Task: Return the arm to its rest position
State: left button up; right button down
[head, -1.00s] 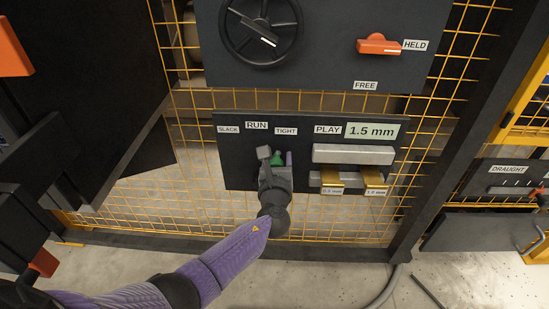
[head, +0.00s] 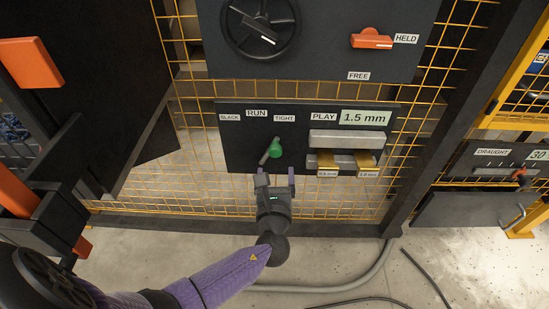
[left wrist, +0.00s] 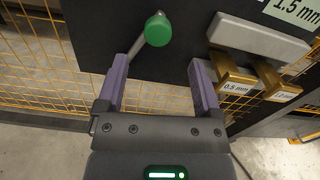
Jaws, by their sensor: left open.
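My left gripper (head: 275,180) is open and empty, just below the dark lower panel (head: 240,158) in the head view. Its two purple-lined fingers also show in the left wrist view (left wrist: 158,85), spread apart. A lever with a green knob (head: 275,150) stands on the panel under the labels SLACK, RUN and TIGHT. The knob (left wrist: 158,29) is just beyond the fingertips in the left wrist view, apart from them. My left arm comes in from the lower left. My right gripper is not in view.
Right of the lever, the panel carries a 1.5 mm PLAY display (head: 365,118), a grey bar (head: 350,139) and two brass blocks (head: 327,160). Above are a black handwheel (head: 262,27) and an orange handle (head: 371,38). Yellow mesh surrounds the panels. Cables (head: 340,286) lie on the floor.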

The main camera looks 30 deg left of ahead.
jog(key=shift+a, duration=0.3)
